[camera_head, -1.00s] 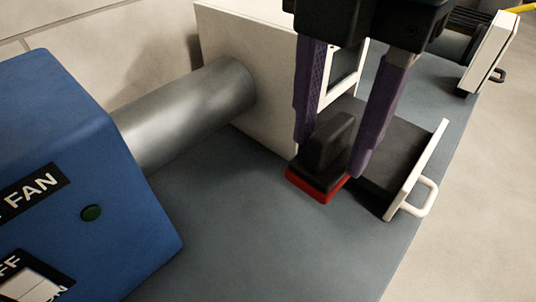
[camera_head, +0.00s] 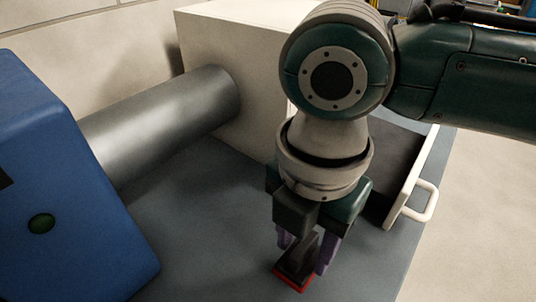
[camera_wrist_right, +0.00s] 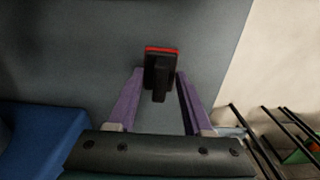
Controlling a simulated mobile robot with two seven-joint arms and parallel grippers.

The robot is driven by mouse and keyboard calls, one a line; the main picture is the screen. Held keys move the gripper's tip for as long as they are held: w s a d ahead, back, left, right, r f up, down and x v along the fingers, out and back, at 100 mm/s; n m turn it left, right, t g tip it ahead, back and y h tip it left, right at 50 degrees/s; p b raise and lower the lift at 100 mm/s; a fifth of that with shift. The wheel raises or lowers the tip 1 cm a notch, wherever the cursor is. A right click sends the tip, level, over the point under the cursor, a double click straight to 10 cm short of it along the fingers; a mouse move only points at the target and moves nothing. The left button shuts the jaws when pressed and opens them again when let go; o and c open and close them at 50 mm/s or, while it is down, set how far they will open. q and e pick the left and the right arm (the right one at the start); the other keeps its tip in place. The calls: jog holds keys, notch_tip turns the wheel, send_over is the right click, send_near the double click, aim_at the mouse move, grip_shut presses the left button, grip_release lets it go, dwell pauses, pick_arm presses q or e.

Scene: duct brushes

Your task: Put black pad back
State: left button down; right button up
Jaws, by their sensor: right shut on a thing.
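The black pad (camera_head: 300,256) has an upright black grip and a red bottom edge. In the head view it is at the lower middle, in front of the open drawer. It also shows in the right wrist view (camera_wrist_right: 161,67), between the two purple fingers. My right gripper (camera_head: 304,249) points down and is shut on the pad's grip. Whether the pad touches the blue-grey table (camera_head: 215,225) or hangs just above it, I cannot tell. My left gripper is not in view.
A cream box (camera_head: 225,60) with a grey duct (camera_head: 165,120) stands at the back, partly hidden by my right arm. Its dark drawer has a white front (camera_head: 412,180) and handle. A blue fan housing (camera_head: 75,190) is at left. The table's right edge is close to the drawer.

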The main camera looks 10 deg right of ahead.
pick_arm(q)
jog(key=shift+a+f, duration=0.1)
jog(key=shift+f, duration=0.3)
pick_arm(e)
notch_tip(320, 180, down, 2)
jog(key=shift+f, duration=0.1)
jog(key=o, duration=0.7)
jog(key=shift+f, duration=0.1)
jog(key=o, duration=0.5)
